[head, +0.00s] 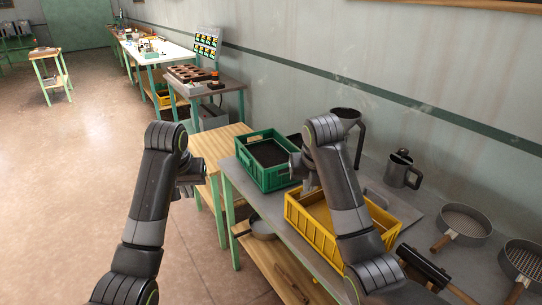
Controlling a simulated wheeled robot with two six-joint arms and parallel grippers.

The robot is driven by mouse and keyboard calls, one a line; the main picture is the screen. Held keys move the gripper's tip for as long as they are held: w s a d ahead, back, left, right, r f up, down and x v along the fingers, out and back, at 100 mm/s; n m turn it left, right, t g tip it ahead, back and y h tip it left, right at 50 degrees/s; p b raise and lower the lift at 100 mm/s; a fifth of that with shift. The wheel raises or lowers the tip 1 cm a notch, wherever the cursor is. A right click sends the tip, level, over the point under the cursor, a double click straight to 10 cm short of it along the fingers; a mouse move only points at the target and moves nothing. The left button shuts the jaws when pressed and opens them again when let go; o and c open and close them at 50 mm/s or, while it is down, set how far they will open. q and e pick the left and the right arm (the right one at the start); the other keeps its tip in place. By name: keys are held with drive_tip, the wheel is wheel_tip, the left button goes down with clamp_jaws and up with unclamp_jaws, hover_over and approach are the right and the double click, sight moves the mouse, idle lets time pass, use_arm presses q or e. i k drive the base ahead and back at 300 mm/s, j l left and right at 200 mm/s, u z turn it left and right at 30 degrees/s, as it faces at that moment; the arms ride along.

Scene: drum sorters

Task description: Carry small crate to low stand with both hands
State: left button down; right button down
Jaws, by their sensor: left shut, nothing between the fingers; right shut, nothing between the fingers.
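A small green crate (246,174) with dark contents stands on the grey bench (251,207), at the end nearest the wooden top. A larger yellow crate (309,237) stands beside it, partly hidden by my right arm. A low wooden-topped stand (217,147) with green legs adjoins the bench end. My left gripper (193,178) is shut and empty, left of the green crate and apart from it, in front of the wooden stand. My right gripper (302,178) is shut and empty at the green crate's right side; whether it touches the crate I cannot tell.
Pitchers (402,170), round sieves (464,223) and a mallet (424,268) occupy the bench's right part. A pan (262,229) sits on the lower shelf. Benches line the wall behind. A small stool (45,53) stands far left. The floor (80,150) at left is clear.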

sight(228, 143)
drive_tip(key=i+l, duration=0.15)
drive_tip(key=i, duration=0.25)
drive_tip(key=i+l, duration=0.15)
drive_tip(key=i, duration=0.3)
drive_tip(key=i+l, duration=0.15)
drive_tip(key=i, duration=0.25)
